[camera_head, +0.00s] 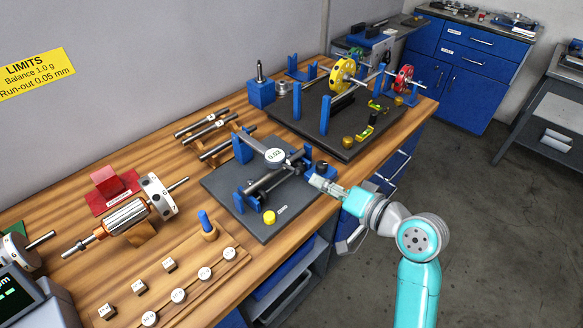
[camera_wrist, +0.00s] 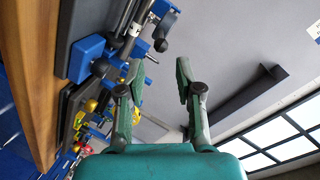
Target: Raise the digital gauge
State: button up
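The digital gauge (camera_head: 274,156) has a round white face that seems to read 0.03. It sits on a dark bar above a rod on the dark base plate (camera_head: 235,207) of a blue-block fixture. In the head view my gripper (camera_head: 322,184) is at the plate's right edge, to the right of the gauge and apart from it. In the wrist view my gripper (camera_wrist: 158,73) is open, with nothing between its fingers. That view shows the fixture's blue block (camera_wrist: 88,56) and dark knobs at upper left; I cannot make out the gauge's face there.
Behind is a larger dark plate with a yellow wheel (camera_head: 342,75) and blue posts. A copper-wound rotor (camera_head: 127,216) lies at left, with several weights (camera_head: 178,295) in front.

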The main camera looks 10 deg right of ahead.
aim_at(297, 172)
jog(key=x, duration=1)
jog(key=shift+w+a, duration=0.25)
jog(key=shift+w, duration=0.05)
jog(key=shift+f, duration=0.1)
grip_shut()
